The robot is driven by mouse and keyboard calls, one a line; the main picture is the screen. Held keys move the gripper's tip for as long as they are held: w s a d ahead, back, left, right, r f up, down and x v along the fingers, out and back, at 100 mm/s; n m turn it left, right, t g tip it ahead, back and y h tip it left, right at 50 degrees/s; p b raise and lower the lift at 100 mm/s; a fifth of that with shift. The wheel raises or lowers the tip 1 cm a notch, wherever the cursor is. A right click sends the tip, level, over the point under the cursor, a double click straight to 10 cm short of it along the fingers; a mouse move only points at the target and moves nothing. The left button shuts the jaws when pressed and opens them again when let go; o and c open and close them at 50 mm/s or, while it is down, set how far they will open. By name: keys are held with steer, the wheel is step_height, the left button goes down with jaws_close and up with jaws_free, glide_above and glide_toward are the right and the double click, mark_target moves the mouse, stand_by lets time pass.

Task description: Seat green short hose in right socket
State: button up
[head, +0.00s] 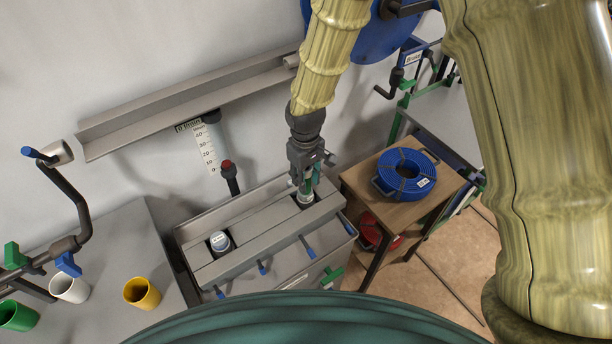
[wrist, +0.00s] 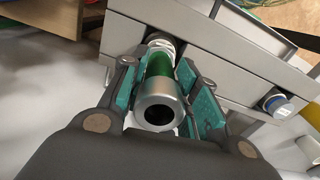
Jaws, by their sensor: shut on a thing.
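The green short hose (wrist: 159,73) has a silver metal collar (wrist: 157,103) at its near end. My gripper (head: 308,184) is shut on it, with teal pads on both sides of it in the wrist view (wrist: 163,92). The hose's far end is at the pale ring of the right socket (wrist: 160,45), which also shows under my gripper in the head view (head: 306,199). The hose looks roughly in line with the socket. I cannot tell how deep it sits. The left socket (head: 220,242) holds a pale, blue-ringed fitting (wrist: 277,105).
The grey manifold box (head: 255,240) has small blue levers and a green one along its front. A coiled blue hose (head: 407,175) lies on a wooden stand to the right. White, yellow (head: 141,292) and green cups stand at left. A black pipe with red cap (head: 229,175) rises behind.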

steer(key=shift+f, duration=0.15)
steer(key=o, duration=1.1)
steer(key=shift+o, duration=0.4)
steer(key=shift+o, duration=1.1)
steer(key=shift+r+p, duration=2.55)
steer(key=shift+r, duration=1)
